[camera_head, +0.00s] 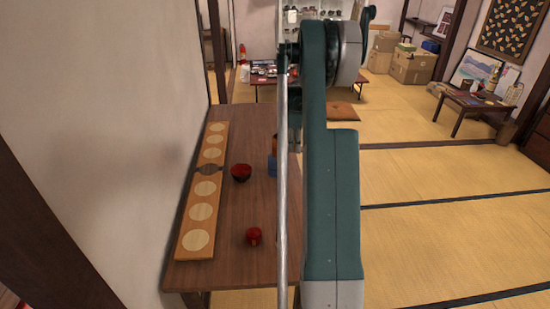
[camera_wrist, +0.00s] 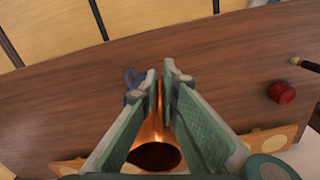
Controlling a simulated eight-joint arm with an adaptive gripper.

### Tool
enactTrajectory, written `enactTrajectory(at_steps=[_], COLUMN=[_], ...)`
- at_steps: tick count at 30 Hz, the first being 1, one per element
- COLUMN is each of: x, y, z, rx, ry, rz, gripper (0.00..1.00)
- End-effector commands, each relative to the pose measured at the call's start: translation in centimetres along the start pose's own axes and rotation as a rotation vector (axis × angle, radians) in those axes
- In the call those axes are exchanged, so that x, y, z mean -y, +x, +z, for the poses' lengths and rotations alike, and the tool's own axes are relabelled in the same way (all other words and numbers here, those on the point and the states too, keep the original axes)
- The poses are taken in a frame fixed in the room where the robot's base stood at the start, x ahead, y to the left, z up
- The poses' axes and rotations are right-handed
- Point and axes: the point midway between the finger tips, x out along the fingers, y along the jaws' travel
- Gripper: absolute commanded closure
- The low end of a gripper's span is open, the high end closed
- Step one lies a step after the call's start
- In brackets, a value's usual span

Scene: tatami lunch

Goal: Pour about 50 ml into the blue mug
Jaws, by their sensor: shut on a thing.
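The blue mug (camera_head: 272,166) is on the wooden table in the head view, mostly hidden behind my arm. In the wrist view the blue mug (camera_wrist: 132,77) shows just beyond the left finger, partly covered by it. My gripper (camera_wrist: 160,76) is shut on a shiny copper vessel (camera_wrist: 147,133), whose dark round opening faces the wrist camera. A sliver of the copper vessel (camera_head: 275,142) shows above the blue mug in the head view. I cannot tell its tilt or its liquid level. No stream of liquid is visible. My gripper's fingers are hidden in the head view.
The wooden table (camera_head: 232,203) bears a long board with pale discs (camera_head: 203,211) along the wall. A dark red bowl (camera_head: 241,172) and a small red cup (camera_head: 254,237) stand on the table, left of my arm. A dark-tipped handle (camera_wrist: 306,65) shows at the wrist view's right edge.

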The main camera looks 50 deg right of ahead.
Motion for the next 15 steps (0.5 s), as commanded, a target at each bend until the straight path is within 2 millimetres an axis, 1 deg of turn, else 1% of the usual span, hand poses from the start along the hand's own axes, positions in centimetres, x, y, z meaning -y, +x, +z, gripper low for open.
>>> enactTrajectory(at_steps=[1,6,15], x=[-0.9,-3.7,-7.9], y=[-0.1,0.0,0.3], z=[0.5,2.4,5.5], rx=[0.000,-0.001,-0.001], ry=[0.002,0.002,0.001], rz=[0.000,0.001,0.002], gripper=[1.00,1.00,1.00])
